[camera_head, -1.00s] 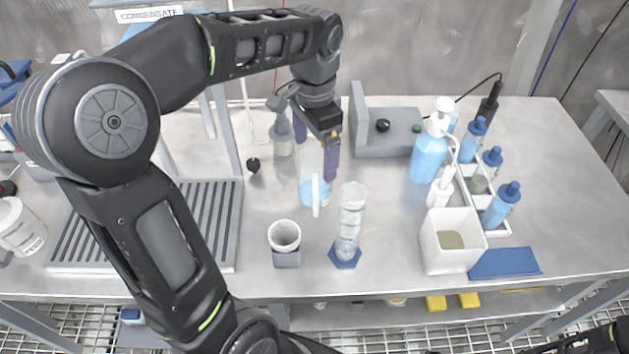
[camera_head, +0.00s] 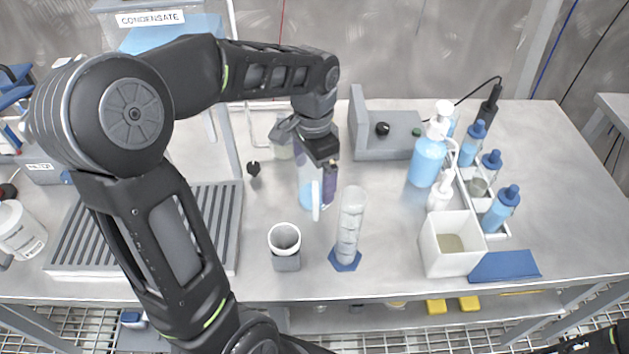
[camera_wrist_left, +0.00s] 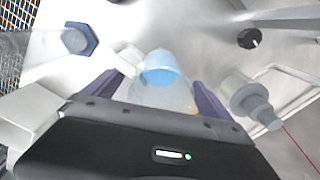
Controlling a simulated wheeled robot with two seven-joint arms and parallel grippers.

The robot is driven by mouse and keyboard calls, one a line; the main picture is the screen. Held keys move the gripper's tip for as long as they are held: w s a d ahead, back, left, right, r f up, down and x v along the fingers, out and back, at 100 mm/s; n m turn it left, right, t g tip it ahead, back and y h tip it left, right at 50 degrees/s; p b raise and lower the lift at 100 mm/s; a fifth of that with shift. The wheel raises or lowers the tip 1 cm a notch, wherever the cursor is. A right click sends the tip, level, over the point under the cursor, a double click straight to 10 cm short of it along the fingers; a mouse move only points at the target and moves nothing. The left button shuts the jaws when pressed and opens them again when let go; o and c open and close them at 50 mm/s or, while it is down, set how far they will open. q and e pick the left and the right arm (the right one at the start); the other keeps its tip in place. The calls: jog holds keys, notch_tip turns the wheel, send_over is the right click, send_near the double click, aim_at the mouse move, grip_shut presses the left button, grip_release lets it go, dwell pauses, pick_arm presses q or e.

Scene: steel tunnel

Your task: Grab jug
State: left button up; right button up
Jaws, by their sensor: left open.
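The jug (camera_head: 306,196) is clear, with light blue liquid in its lower part and a pale handle toward the front. It stands upright on the steel bench, partly hidden by my left gripper (camera_head: 318,178). In the left wrist view the jug (camera_wrist_left: 160,72) lies between the two purple fingers of the left gripper (camera_wrist_left: 155,92). The fingers are open, one on each side of the jug. I cannot tell whether either finger touches it.
A measuring cylinder (camera_head: 349,228) stands close right of the jug, and a white cup (camera_head: 285,238) in front. A grey stirrer device (camera_head: 385,140) is behind right. A slatted tray (camera_head: 222,215) is left. Several bottles stand farther right.

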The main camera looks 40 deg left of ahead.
pick_arm(q)
notch_tip(320, 180, down, 2)
jog(key=shift+f, duration=0.1)
jog(key=shift+c, duration=0.4)
jog(key=c, duration=1.5)
